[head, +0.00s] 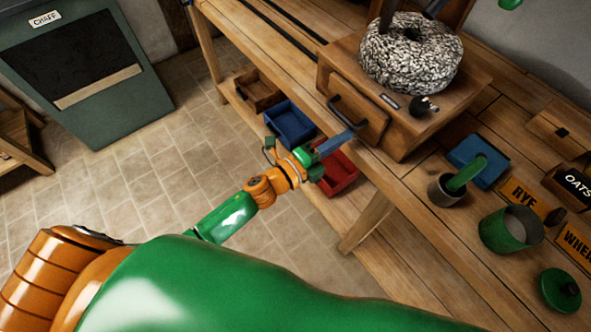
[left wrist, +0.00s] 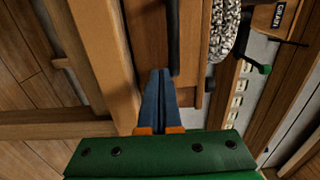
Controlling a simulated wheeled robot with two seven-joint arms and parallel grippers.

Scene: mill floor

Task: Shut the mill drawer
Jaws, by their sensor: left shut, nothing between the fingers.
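The mill is a wooden box with a speckled round stone (head: 410,52) on top, on the workbench in the head view. Its drawer front (head: 368,124) faces my left arm and carries a dark bar handle (head: 346,110). The drawer front seems to stand a little out from the box; how far is hard to judge. In the left wrist view the handle (left wrist: 173,38) runs upright ahead, with the drawer front (left wrist: 192,50) beside it. My left gripper (head: 350,134) is shut and empty, its blue fingers (left wrist: 160,74) close to the handle's lower end; contact cannot be told.
Below the bench top stand a brown bin (head: 258,90), a blue bin (head: 290,124) and a red bin (head: 340,172).

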